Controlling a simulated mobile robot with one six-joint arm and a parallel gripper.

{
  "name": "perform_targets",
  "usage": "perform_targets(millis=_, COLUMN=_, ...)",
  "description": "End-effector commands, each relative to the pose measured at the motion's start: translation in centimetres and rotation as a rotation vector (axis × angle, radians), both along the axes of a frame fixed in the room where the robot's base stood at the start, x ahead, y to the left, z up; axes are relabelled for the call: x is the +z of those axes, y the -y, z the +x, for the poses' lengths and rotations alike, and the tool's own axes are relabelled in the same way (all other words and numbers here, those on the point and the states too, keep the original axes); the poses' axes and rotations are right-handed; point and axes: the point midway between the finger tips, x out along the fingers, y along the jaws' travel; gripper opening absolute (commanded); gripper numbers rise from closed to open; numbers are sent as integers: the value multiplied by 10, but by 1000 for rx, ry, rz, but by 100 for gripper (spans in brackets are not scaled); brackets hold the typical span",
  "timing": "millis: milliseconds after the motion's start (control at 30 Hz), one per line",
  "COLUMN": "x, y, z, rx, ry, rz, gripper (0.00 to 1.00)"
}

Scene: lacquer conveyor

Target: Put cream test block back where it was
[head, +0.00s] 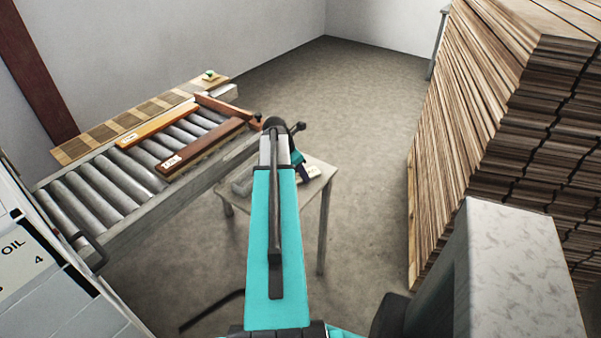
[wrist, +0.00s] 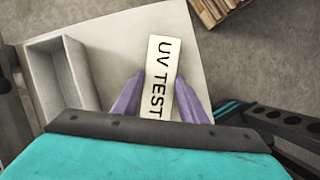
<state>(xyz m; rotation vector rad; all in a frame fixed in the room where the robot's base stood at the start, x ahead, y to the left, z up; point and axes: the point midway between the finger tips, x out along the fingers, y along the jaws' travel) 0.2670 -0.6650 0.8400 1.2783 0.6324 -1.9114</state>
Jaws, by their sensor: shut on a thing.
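The cream test block (wrist: 160,75), marked "UV TEST", is between the two purple fingers of my gripper (wrist: 161,82) in the wrist view. The fingers are shut on its sides, and its far end sticks out past them. The block is over a small pale table (wrist: 120,35); I cannot tell whether it touches the top. An open grey box (wrist: 68,75) is on the table, left of the block. In the head view, my arm hides part of the small table (head: 322,188), and a bit of the block (head: 312,172) shows to its right.
A roller conveyor (head: 88,193) stands at the left, with an orange-brown board (head: 155,126) and a dark brown board (head: 205,145) on it. A tall stack of wooden boards (head: 470,130) fills the right. Open floor (head: 365,110) lies between.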

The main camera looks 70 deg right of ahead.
Motion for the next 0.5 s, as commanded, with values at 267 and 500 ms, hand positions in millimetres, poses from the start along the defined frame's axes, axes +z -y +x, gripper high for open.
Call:
perform_targets(millis=267, x=-2, y=0, z=0, rx=0, ry=0, rz=0, gripper=57)
perform_targets(millis=500, x=-2, y=0, z=0, rx=-1, ry=0, rz=0, gripper=57)
